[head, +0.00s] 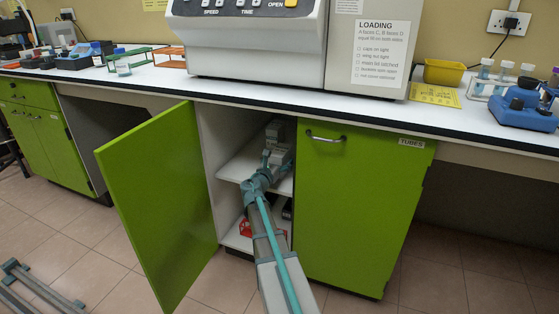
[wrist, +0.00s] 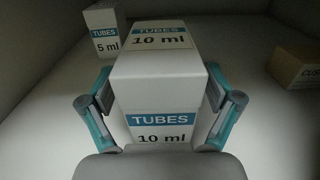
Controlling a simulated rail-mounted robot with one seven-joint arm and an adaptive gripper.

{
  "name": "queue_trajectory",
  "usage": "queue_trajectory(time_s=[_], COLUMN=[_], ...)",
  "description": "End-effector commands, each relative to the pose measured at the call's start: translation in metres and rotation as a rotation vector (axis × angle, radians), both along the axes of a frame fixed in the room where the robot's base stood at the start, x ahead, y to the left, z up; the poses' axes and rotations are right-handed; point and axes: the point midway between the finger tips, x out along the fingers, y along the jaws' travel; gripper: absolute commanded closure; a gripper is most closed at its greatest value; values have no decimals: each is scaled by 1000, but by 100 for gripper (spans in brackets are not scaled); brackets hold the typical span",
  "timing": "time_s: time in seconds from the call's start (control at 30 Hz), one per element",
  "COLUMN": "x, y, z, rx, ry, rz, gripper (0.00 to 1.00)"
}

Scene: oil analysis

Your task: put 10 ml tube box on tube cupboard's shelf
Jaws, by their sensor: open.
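The 10 ml tube box (wrist: 158,87) is white with blue TUBES labels and stands upright on the white shelf (wrist: 60,130) in the wrist view. My gripper (wrist: 159,93) is open, with one finger on each side of this box. The fingers are very close to its sides; I cannot tell whether they touch. In the head view my arm reaches through the open left door (head: 155,205) of the green tube cupboard (head: 355,215), and my gripper (head: 277,150) is at shelf height inside, partly hidden.
A smaller 5 ml tube box (wrist: 105,35) stands behind to the left. A brown box (wrist: 296,67) stands to the right. The cupboard's right door (head: 350,220) is shut. Red items (head: 246,228) lie on the lower level. Bare shelf lies either side of my gripper.

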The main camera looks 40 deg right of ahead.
Motion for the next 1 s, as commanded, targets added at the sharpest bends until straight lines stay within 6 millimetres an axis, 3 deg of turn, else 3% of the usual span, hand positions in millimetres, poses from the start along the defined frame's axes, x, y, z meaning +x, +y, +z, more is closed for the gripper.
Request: queue_trajectory(time_s=[0.5, 0.8, 0.93, 1.0], x=[-45, -54, -65, -80], y=[82, 100, 105, 111], z=[2, -1, -20, -44], rx=[0, 5, 78, 171], ry=[1, -2, -47, -104], rz=[2, -2, -41, -97], gripper=[10, 10, 10, 10])
